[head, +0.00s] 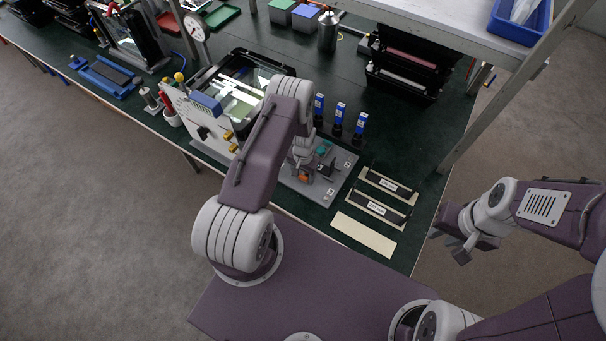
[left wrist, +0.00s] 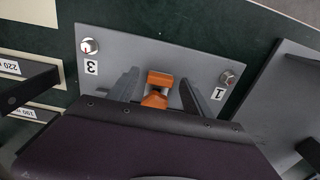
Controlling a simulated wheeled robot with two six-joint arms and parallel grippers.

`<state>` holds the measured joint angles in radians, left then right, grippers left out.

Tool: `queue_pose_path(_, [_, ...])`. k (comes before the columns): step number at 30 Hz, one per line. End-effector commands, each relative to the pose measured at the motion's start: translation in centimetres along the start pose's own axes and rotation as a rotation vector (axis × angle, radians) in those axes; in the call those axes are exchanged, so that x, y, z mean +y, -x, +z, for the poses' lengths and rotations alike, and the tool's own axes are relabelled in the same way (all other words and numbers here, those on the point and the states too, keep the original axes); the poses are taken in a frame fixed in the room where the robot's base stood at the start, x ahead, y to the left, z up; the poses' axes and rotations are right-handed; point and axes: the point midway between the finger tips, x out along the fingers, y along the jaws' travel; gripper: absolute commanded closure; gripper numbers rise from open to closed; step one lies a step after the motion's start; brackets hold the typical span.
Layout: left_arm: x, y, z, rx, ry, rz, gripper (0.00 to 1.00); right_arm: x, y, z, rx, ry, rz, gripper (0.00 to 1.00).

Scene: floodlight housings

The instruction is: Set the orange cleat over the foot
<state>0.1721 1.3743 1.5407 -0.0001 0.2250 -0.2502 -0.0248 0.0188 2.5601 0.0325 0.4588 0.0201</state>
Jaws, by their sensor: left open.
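The orange cleat (left wrist: 158,88) stands on a grey plate (left wrist: 185,55) marked 3 and 1. My left gripper (left wrist: 156,92) is open, with one grey finger on each side of the cleat in the left wrist view. I cannot tell whether the fingers touch it. In the head view the cleat (head: 304,176) shows just below my left gripper (head: 300,164), partly hidden by the arm. I cannot make out the foot for certain. My right gripper (head: 463,247) hangs off the bench's right end, holding nothing that I can see; its jaw opening is unclear.
The plate also bears a teal part (head: 323,148) and a black part. Blue-topped posts (head: 339,113) stand behind it. Black bars (head: 380,209) lie on pale cards to the right. A white-panelled housing (head: 205,125) stands left. A black case (head: 405,80) lies open behind.

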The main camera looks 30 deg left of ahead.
Motion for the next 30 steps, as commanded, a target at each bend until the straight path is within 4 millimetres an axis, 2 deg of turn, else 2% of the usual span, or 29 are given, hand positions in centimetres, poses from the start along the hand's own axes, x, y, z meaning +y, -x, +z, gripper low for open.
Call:
queue_pose_path(5, [0.0, 1.6, -0.1, 0.002, 0.000, 0.000, 0.42, 0.0, -0.5, 0.1, 0.000, 0.000, 0.000, 0.73])
queue_pose_path(12, [-0.1, 6.4, -0.1, 0.005, 0.000, -0.001, 0.42, 0.0, -1.6, 0.2, 0.000, 0.000, 0.000, 0.73])
queue_pose_path(16, [-0.1, 8.3, -0.1, 0.004, 0.000, -0.001, 0.42, 0.0, -1.9, 0.2, 0.000, 0.000, 0.000, 0.73])
queue_pose_path(21, [0.0, 9.1, 0.0, 0.001, 0.000, 0.000, 0.42, 0.0, -2.0, 0.2, 0.000, 0.000, 0.000, 0.73])
queue_pose_path(30, [0.0, 9.1, 0.0, 0.001, 0.000, 0.000, 0.42, 0.0, -1.9, 0.2, 0.000, 0.000, 0.000, 0.73])
